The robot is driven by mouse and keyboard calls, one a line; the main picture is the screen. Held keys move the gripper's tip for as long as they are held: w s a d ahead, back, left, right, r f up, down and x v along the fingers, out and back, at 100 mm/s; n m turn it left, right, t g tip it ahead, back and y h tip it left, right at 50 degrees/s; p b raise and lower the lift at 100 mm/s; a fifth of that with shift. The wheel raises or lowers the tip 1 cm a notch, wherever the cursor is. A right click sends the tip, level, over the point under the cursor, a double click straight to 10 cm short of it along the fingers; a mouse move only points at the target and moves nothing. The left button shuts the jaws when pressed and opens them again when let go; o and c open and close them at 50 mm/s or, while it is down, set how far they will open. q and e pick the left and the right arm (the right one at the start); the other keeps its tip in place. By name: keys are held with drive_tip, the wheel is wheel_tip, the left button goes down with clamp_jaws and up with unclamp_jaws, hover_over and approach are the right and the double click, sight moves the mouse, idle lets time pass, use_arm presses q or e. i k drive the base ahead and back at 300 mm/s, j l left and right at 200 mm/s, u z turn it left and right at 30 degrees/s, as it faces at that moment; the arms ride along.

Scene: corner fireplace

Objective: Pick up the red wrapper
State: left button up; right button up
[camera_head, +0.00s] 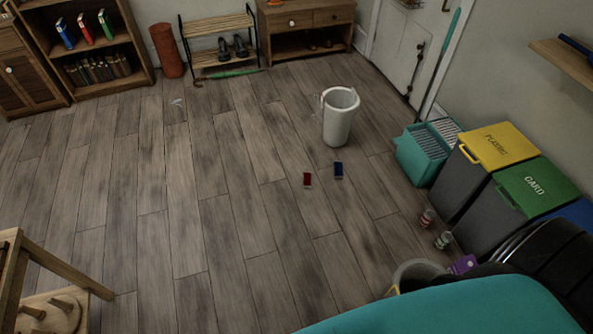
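The red wrapper (307,180) is a small dark-red rectangle with a pale lower edge, lying flat on the wooden floor near the middle of the view. A blue wrapper (338,170) of similar size lies just to its right, apart from it. A white bin (337,122) stands upright behind the two wrappers. Neither of my grippers shows in this view, so I cannot see whether they are open or shut.
A teal mop bucket (422,160) and yellow (502,143) and green-lidded (541,186) bins line the right. Small containers (443,240) stand before them. A wooden stool (40,309) is at lower left. The floor (205,215) left of the wrapper is clear.

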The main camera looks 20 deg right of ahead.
sight(306, 183)
drive_tip(key=i+l, duration=0.25)
drive_tip(key=i, duration=0.25)
drive_tip(key=i+l, duration=0.2)
drive_tip(key=i, duration=0.35)
drive_tip(key=i+l+z, duration=0.1)
drive_tip(key=i+l, duration=0.15)
drive_tip(key=i, duration=0.25)
